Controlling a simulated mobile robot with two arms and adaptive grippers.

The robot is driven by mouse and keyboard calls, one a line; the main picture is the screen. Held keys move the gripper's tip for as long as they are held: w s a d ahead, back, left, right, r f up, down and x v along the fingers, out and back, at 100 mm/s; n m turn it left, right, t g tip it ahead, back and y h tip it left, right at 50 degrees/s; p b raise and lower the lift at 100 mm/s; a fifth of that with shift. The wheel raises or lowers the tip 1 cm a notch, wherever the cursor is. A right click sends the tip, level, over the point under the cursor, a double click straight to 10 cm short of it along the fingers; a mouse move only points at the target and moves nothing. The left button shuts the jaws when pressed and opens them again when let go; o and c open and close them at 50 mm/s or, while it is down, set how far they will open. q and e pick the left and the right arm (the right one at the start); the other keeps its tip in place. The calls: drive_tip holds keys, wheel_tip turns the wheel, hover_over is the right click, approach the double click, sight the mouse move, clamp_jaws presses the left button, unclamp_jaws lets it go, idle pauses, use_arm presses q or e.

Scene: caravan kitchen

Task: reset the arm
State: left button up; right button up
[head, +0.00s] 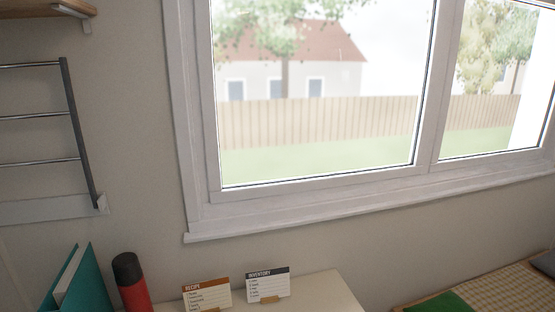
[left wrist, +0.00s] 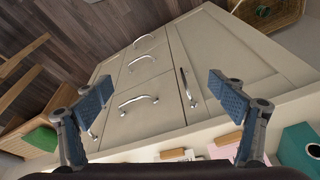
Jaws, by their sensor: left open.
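My left gripper (left wrist: 162,97) is open in the left wrist view, with its two blue-padded fingers wide apart and nothing between them. Beyond the fingers is a pale cabinet front (left wrist: 210,50) with curved metal handles; I cannot tell how far off it is. Neither of my arms shows in the head view. My right gripper is in neither view.
In the head view a recipe card (head: 207,294), an inventory card (head: 268,285), a red bottle with a black cap (head: 131,284) and a teal binder (head: 82,282) stand below the window (head: 315,100). A wall rack (head: 72,130) hangs left. Wooden floor (left wrist: 75,40) shows beyond the cabinet.

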use_arm(q)
drive_tip(key=s+f+g+b, duration=0.1)
drive_tip(key=s+f, duration=0.1)
drive_tip(key=f, duration=1.1)
drive_tip(key=s+f, duration=0.3)
drive_tip(key=f, duration=0.9)
drive_tip(key=s+a+f+g+b, duration=0.1)
drive_tip(key=s+a+f, duration=0.2)
drive_tip(key=s+f, duration=1.1)
drive_tip(key=shift+s, duration=0.65)
